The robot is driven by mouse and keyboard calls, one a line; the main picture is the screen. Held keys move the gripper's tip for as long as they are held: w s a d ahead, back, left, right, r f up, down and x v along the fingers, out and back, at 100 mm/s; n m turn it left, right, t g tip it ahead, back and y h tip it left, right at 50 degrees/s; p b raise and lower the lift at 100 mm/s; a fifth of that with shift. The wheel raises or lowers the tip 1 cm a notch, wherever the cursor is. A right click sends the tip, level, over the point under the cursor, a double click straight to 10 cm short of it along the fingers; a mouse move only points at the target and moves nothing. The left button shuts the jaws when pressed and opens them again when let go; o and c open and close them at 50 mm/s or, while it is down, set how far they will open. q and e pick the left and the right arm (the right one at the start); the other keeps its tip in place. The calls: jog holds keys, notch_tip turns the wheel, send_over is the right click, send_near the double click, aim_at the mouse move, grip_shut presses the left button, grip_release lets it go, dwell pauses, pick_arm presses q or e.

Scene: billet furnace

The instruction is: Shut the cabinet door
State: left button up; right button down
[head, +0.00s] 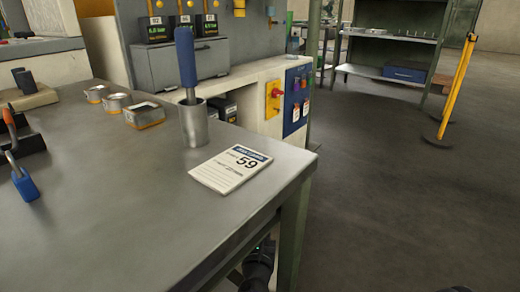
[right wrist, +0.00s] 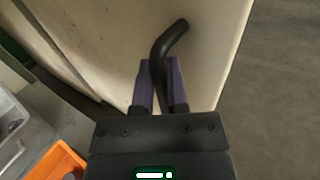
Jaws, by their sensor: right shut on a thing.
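The cabinet door (right wrist: 110,40) is a cream panel filling the upper middle of the right wrist view. A bent black bar handle (right wrist: 174,35) stands out from it. My right gripper (right wrist: 159,64) has its two purple fingers on either side of the handle and is shut on it. In the head view the door and handle are hidden below the workbench. A dark part of my arm (head: 258,268) shows there under the bench's right edge. My left gripper is in neither view. How far the door stands open cannot be told.
The grey workbench (head: 110,215) carries a card marked 59 (head: 231,168), a metal cup (head: 194,125) and small tins. In the wrist view an orange object (right wrist: 57,162) and a pale grey bin (right wrist: 12,125) lie at lower left. Floor at right is clear near the bench.

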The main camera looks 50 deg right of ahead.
jog(key=c, duration=0.7)
grip_release()
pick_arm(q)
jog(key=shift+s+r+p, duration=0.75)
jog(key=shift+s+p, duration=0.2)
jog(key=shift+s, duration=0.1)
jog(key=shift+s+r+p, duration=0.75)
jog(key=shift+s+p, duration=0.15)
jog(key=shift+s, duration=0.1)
pick_arm(e)
jog(key=shift+v, duration=5)
